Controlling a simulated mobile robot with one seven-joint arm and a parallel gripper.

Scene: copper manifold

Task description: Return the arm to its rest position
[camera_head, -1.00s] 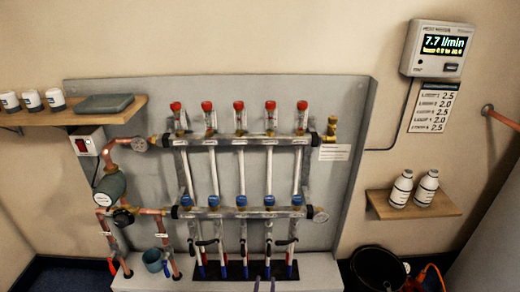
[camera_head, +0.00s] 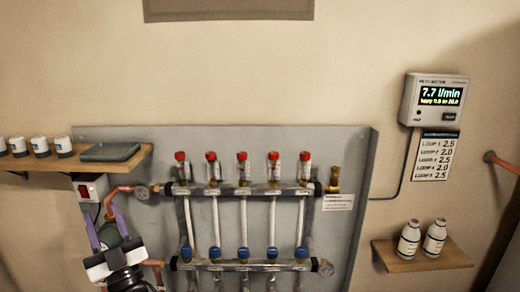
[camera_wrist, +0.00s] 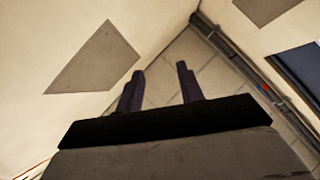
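My gripper (camera_head: 104,222) is at the lower left of the head view, raised in front of the left side of the manifold board, with its two purple fingers pointing up. In the wrist view my gripper (camera_wrist: 160,78) shows its two dark fingers apart with nothing between them. The manifold (camera_head: 240,189) has several red-capped flow meters above and several blue caps (camera_head: 243,254) below. The meter display (camera_head: 441,96) on the wall reads 7.7 l/min.
A left shelf (camera_head: 135,163) holds white cups and a grey-green case (camera_head: 110,151). A right shelf (camera_head: 420,260) holds two white bottles (camera_head: 409,238). A switch box (camera_head: 90,188) is close beside my fingers.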

